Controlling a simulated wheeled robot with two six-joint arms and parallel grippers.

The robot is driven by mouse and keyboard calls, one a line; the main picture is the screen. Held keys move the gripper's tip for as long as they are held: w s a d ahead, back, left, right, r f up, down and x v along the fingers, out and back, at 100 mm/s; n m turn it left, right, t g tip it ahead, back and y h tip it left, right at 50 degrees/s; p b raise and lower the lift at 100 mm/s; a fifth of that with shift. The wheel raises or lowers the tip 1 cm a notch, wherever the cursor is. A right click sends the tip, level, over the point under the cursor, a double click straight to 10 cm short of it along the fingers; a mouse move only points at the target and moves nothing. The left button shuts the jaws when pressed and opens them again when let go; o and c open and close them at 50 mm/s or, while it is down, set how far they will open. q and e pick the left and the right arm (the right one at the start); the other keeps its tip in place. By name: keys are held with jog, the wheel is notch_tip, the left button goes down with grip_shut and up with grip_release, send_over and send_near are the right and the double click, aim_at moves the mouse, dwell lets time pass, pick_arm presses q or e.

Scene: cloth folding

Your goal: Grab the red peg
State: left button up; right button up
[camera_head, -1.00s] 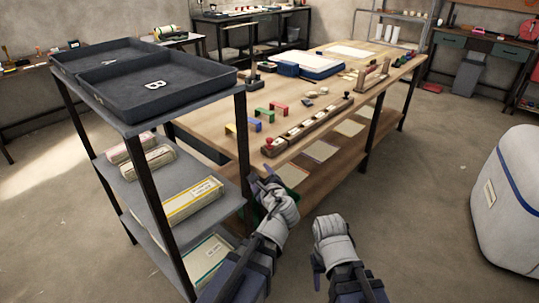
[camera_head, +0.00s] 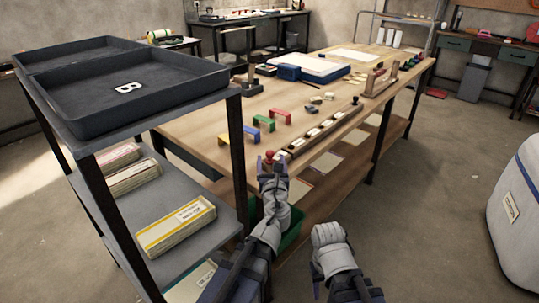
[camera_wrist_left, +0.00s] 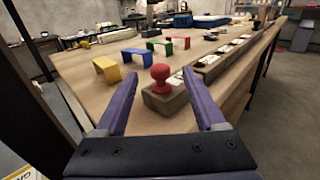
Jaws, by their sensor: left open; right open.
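The red peg (camera_head: 268,155) has a round knob and stands upright at the near end of a long wooden rail (camera_head: 318,133) on the workbench. In the left wrist view the red peg (camera_wrist_left: 161,79) shows ahead, between the two purple fingers. My left gripper (camera_head: 271,174) is open and empty, just in front of the peg at the bench's near corner. In the left wrist view its fingers (camera_wrist_left: 160,98) are spread to either side of the rail's end block, with no clear contact. My right gripper (camera_head: 329,240) is open, low in front of the bench; its fingertips are hard to see.
Yellow (camera_head: 237,132), blue (camera_head: 264,123) and green (camera_head: 281,116) arches stand left of the rail. A dark shelf rack with a tray marked B (camera_head: 170,92) stands close on the left. Open floor lies to the right, before a white bin (camera_head: 519,215).

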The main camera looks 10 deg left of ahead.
pick_arm(q)
jog(key=shift+x, duration=3.85)
jog(key=shift+c, duration=0.4)
grip_shut()
